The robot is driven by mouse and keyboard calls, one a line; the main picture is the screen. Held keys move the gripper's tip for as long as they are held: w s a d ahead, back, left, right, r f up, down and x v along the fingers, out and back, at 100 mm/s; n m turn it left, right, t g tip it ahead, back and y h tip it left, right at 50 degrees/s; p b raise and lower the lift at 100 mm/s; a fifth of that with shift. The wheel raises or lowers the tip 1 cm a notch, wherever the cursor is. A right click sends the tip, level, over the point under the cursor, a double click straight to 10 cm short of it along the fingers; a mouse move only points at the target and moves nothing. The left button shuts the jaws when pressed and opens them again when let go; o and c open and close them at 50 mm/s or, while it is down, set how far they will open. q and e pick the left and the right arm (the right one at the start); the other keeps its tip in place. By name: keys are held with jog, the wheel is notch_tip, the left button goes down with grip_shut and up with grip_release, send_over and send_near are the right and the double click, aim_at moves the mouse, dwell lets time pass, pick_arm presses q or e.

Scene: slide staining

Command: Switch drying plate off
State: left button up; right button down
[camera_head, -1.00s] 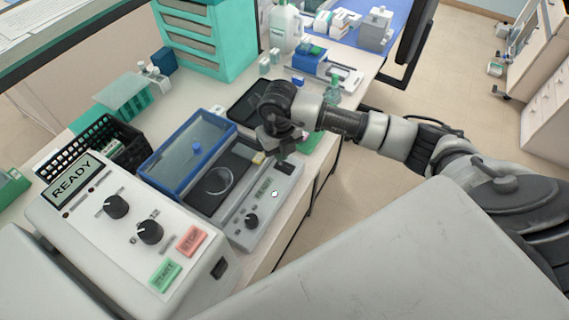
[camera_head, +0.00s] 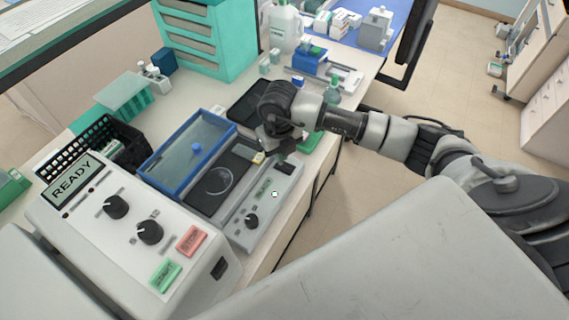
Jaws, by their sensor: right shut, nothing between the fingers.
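The drying plate (camera_head: 236,231) is a grey unit with a dark top and a sloped front panel. Its panel has a black knob (camera_head: 252,221), a small greenish display (camera_head: 264,190) and a black switch (camera_head: 285,169) at the far right end. A round clear dish (camera_head: 216,182) is on its dark top. My right gripper (camera_head: 283,154) is shut and empty, pointing down just above and behind the switch. I cannot tell whether it touches the panel. Which way the switch is tipped is too small to tell. My left gripper is not in view.
A white machine (camera_head: 120,235) reading READY stands at the near left. A blue-framed clear-lidded box (camera_head: 190,150) and a black basket (camera_head: 90,142) are behind. A teal drawer unit (camera_head: 210,45) and bottle (camera_head: 285,28) stand farther back. Floor is open at right.

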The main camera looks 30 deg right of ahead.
jog(key=shift+f+b, duration=1.2)
jog(key=shift+f, duration=0.2)
dwell(0.9)
jog(key=shift+r, duration=0.2)
jog(key=shift+r+p, duration=0.55)
jog(key=shift+p, duration=0.05)
jog(key=shift+r+p, duration=1.75)
jog(key=shift+r, duration=1.1)
